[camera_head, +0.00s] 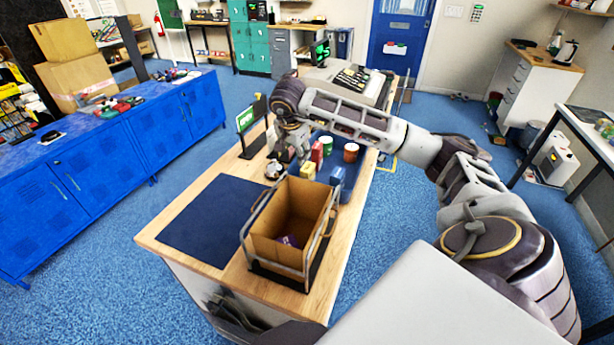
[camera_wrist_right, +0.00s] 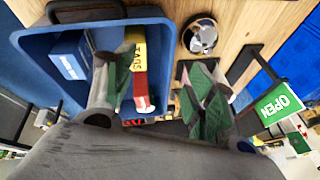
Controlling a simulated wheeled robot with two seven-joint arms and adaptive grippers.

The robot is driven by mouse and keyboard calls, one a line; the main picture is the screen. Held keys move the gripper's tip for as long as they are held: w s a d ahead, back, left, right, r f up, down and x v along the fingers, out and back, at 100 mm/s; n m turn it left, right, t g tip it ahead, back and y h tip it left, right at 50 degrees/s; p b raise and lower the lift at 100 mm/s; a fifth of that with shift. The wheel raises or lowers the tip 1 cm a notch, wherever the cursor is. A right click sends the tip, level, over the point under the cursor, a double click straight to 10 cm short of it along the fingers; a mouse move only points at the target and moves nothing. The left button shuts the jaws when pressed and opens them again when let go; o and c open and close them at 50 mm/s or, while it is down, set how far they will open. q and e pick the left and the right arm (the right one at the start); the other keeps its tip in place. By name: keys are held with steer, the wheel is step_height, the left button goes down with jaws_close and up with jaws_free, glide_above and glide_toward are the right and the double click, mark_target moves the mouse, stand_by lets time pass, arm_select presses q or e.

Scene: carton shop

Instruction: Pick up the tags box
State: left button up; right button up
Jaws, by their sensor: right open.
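A red and yellow box (camera_wrist_right: 140,88) stands in the blue tray in the right wrist view. My left gripper is not in view.
A blue box (camera_wrist_right: 70,57) is also in the tray. A round item (camera_wrist_right: 200,36) lies beside it. A green OPEN sign (camera_wrist_right: 279,103) stands close to the gripper. The dark mat (camera_head: 215,215) is clear.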

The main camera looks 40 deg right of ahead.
mark_target(309, 168)
steer(key=s+d+n, duration=0.1)
steer(key=s+n+g, duration=0.1)
steer(key=shift+s+d+n+g+h, duration=0.3)
steer(key=shift+d+n+h, duration=0.05)
steer(key=shift+n+h, duration=0.05)
steer(key=shift+p+x, duration=0.4)
steer(key=shift+x, duration=3.95)
